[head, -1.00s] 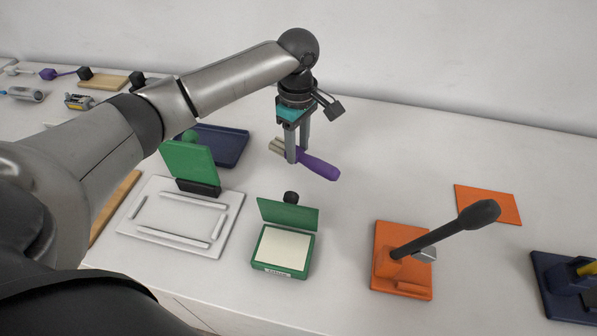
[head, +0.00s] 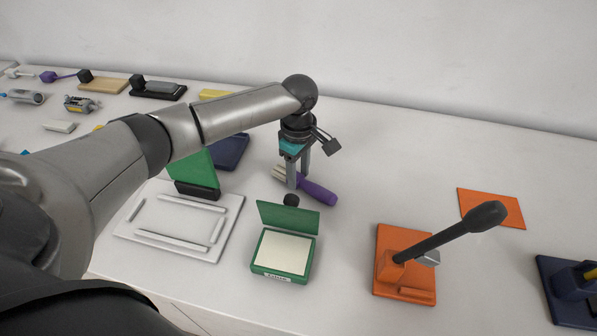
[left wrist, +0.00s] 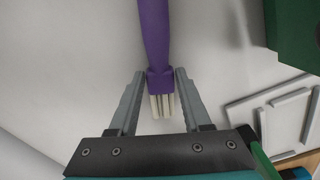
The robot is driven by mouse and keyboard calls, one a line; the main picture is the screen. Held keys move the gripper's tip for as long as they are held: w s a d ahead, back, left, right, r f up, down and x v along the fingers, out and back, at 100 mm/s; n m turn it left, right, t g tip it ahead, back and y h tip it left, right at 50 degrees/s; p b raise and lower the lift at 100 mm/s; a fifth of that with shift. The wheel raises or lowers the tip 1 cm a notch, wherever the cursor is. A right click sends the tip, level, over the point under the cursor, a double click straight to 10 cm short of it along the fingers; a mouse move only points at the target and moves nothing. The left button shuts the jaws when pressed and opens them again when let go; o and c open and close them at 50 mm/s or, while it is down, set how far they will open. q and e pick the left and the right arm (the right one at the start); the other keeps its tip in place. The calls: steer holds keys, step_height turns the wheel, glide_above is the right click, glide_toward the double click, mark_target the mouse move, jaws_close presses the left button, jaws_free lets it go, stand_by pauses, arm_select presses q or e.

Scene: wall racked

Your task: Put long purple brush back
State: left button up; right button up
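The long purple brush (head: 319,193) has a purple handle and pale bristles. In the head view it is low over the white table or on it; I cannot tell which. My left gripper (head: 298,182) points down with its fingers on either side of the brush near its bristle end. My right gripper is not in view.
A green open box (head: 253,258) stands in front of the brush, and a white framed board (head: 137,232) is at its left. A dark blue tray (head: 232,150) is partly behind my arm. An orange base with a dark lever (head: 450,235) stands right.

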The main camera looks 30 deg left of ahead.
mark_target(299, 178)
arm_select(q)
steer(key=o, duration=0.3)
steer(key=shift+o, duration=0.2)
steer(key=shift+r, duration=0.15)
step_height(299, 178, up, 12)
steer(key=p, duration=0.1)
steer(key=shift+p, duration=0.4)
